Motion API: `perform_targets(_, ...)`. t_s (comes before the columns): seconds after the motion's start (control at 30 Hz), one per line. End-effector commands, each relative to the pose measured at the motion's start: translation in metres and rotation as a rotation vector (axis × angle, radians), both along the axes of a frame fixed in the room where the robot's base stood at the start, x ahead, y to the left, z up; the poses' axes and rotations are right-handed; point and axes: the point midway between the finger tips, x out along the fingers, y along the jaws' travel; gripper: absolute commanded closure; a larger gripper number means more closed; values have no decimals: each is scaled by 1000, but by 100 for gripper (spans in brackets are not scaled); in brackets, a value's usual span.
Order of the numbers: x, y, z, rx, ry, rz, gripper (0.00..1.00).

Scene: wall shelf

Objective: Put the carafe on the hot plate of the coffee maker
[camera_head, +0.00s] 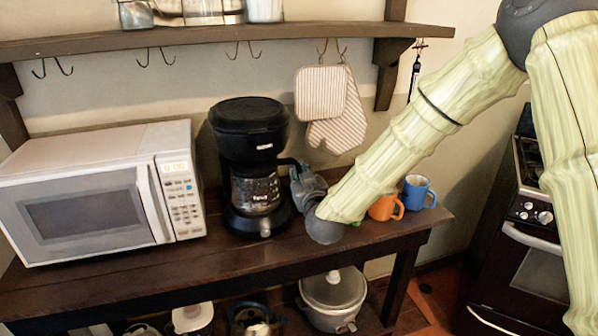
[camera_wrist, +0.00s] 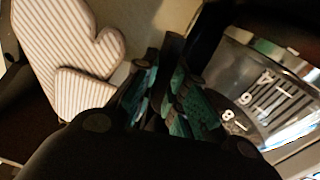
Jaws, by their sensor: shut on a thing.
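The black coffee maker (camera_head: 248,130) stands on the dark wooden table, right of the microwave. The glass carafe (camera_head: 255,190) with white markings is upright inside its bay, under the brew head and over the hot plate area at the base. I cannot tell whether its bottom touches the plate. My gripper (camera_head: 296,172) is at the carafe's right side, shut on its dark handle. In the wrist view the teal-padded fingers (camera_wrist: 172,100) close around the handle, mostly hidden, and the carafe (camera_wrist: 268,90) fills the right side.
A white microwave (camera_head: 100,190) stands left. An orange mug (camera_head: 384,208) and a blue mug (camera_head: 419,191) stand right, beside my arm. Striped oven mitts (camera_head: 335,115) hang behind from the shelf (camera_head: 200,37). A lidded pot (camera_head: 334,295) sits below the table. The table front is clear.

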Motion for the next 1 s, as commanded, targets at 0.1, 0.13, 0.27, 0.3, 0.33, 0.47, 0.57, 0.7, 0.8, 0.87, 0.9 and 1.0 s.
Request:
perform_targets(0.1, 1, 0, 2, 2, -4, 0, 100)
perform_targets(0.13, 0, 0, 1, 2, -4, 0, 100)
perform_targets(0.27, 0, 0, 0, 0, 0, 0, 66)
perform_targets(0.3, 0, 0, 0, 0, 0, 0, 66)
perform_targets(0.33, 0, 0, 0, 0, -1, 0, 66)
perform_targets(0.47, 0, 0, 0, 0, -1, 0, 66)
perform_targets(0.57, 0, 0, 0, 0, -1, 0, 66)
perform_targets(0.7, 0, -1, -5, 1, 0, -1, 66)
perform_targets(0.8, -11, -3, -4, 0, -2, 0, 66)
perform_targets(0.87, -20, -6, -4, -1, -1, 0, 66)
perform_targets(0.9, -28, -7, -5, -1, 0, 1, 66)
perform_targets(1.0, -46, -12, -5, -2, -1, 0, 66)
